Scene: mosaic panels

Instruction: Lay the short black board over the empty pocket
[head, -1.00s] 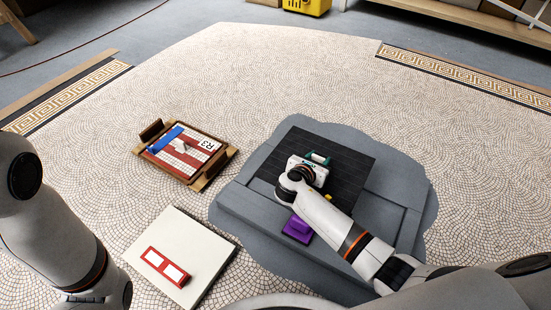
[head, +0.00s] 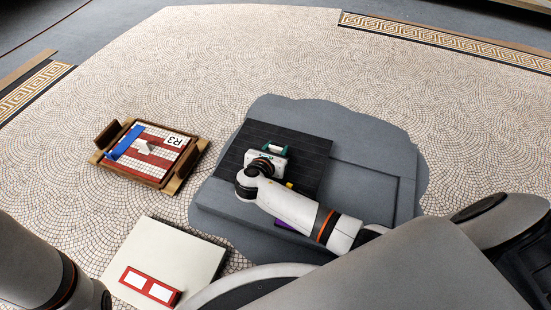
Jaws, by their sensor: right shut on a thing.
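The short black board (head: 312,150) lies flat at the back left of the grey patch in the mosaic floor. I cannot tell whether it touches the grey surface. My right gripper (head: 273,151) is over the board's middle and shut, with teal parts at its far side. The grip point is hidden under the gripper and wrist. A recessed edge (head: 372,176) shows in the grey bed right of the board; the board and my arm hide much of the bed. My left arm is at the lower left, its gripper out of view.
A wooden tray (head: 169,184) with a red, white and blue mosaic panel marked R3 stands at the left. A pale slab (head: 176,250) with a red-framed piece (head: 150,286) lies in front. A purple thing (head: 284,224) is mostly behind my right arm. Mosaic floor surrounds the patch.

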